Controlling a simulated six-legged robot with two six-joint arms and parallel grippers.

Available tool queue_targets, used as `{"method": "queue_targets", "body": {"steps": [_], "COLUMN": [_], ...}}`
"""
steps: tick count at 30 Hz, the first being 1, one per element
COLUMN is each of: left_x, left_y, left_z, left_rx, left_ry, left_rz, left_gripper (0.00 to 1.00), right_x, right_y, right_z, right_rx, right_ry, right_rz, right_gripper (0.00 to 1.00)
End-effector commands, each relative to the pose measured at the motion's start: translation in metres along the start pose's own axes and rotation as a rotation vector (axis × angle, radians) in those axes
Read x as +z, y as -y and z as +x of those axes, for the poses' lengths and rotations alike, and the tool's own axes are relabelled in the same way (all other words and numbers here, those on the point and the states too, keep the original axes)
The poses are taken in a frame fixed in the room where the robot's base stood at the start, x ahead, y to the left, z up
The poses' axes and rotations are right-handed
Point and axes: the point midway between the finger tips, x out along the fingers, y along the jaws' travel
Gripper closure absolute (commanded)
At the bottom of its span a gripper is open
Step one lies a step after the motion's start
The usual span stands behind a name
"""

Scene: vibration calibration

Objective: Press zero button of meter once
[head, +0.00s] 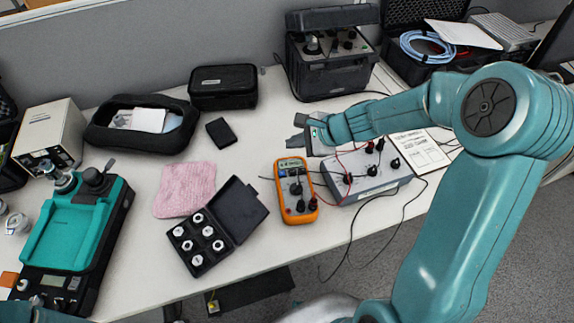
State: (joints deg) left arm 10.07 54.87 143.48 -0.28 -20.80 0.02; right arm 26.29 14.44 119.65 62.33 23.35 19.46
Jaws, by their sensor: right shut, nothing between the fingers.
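The meter (294,191) is an orange handheld multimeter with a small display at its top, a dark dial in the middle and plugs at its lower end. It lies on the white table near the middle of the head view. The zero button is too small to pick out. My right gripper (299,137) is shut and empty. In the picture it is just above the top end of the meter; I cannot tell its height over the table.
A grey box with black knobs and cables (367,172) stands right of the meter. An open black case of weights (203,239) and a pink cloth (184,189) lie to its left. A teal device (75,228) stands at far left. Black cases line the back.

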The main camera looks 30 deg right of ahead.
Motion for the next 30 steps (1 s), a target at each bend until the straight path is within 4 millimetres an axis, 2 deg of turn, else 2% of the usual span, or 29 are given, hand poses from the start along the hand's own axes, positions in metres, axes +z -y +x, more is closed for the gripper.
{"method": "queue_targets", "body": {"steps": [17,23,30], "left_x": [0.000,0.000,-0.001], "left_y": [0.001,0.005,0.016], "left_z": [0.002,0.015,0.044], "left_rx": [0.000,0.000,0.000], "left_ry": [0.001,0.001,0.001], "left_rz": [0.000,0.000,0.000], "left_gripper": [0.46,0.46,0.46], "right_x": [-0.002,-0.009,-0.026], "right_y": [-0.006,-0.013,-0.029], "right_z": [-0.003,0.009,0.034], "right_rx": [-0.002,-0.002,-0.001], "right_ry": [-0.001,-0.001,-0.001], "right_rz": [0.001,0.001,0.001], "right_gripper": [1.00,1.00,1.00]}}
